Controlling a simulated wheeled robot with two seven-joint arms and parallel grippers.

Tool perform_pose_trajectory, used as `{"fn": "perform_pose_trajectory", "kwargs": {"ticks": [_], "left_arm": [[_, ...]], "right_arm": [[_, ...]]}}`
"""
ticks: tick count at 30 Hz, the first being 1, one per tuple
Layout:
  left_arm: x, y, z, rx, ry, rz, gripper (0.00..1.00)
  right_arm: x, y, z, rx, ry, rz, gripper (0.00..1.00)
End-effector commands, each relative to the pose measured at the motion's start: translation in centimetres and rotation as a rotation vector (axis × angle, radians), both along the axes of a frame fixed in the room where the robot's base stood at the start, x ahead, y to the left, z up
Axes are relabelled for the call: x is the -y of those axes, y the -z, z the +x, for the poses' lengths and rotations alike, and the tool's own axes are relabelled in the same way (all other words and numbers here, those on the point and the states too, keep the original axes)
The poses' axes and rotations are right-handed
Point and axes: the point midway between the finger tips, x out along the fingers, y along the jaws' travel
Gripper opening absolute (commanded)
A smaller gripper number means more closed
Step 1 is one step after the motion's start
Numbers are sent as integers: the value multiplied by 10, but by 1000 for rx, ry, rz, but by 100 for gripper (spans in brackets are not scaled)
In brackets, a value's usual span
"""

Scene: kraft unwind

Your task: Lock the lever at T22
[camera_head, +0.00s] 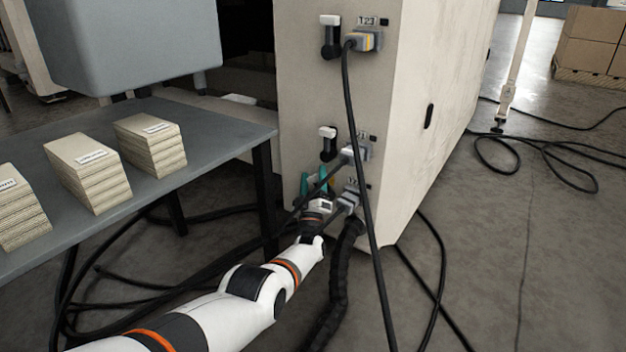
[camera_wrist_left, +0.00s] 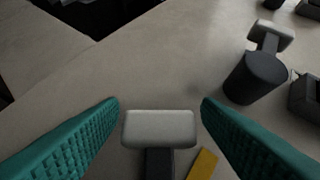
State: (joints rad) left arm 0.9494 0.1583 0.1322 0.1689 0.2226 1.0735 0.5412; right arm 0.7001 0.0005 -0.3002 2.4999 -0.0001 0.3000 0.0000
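The pale machine cabinet (camera_head: 420,60) carries a column of levers with white grips and dark bodies. One lever (camera_head: 330,35) is at the top and another (camera_head: 328,142) at mid-height. The small labels are too blurred to tell which is T22. My left gripper (camera_head: 313,184), with teal fingers, is low at the panel, just below the mid-height lever. In the left wrist view, my left gripper (camera_wrist_left: 160,115) is open, its fingers on either side of a white lever grip (camera_wrist_left: 160,128) with space on both sides. A second lever (camera_wrist_left: 256,72) stands to the upper right. My right gripper is out of view.
Grey plugs (camera_head: 365,41) with black cables stick out beside the levers, and one cable (camera_head: 362,180) hangs in front of the panel. A table (camera_head: 215,125) with stacks of brown sheets (camera_head: 88,170) stands at left. More cables lie on the floor.

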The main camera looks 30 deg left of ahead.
Motion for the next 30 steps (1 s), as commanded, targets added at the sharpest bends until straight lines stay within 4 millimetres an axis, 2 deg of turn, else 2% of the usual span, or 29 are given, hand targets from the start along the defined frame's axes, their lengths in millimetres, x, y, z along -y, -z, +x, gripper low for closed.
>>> {"fn": "perform_pose_trajectory", "kwargs": {"ticks": [7,11,20,24,30], "left_arm": [[0,-1,-1,2,-1,0,58],[5,4,-11,0,-1,-1,58],[28,40,-58,-2,-1,-3,58],[36,55,-75,-1,-1,-1,58],[43,67,-88,1,-1,-1,58]], "right_arm": [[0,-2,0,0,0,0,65],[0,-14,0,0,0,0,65],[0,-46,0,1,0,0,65],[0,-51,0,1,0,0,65],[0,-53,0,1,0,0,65]]}}
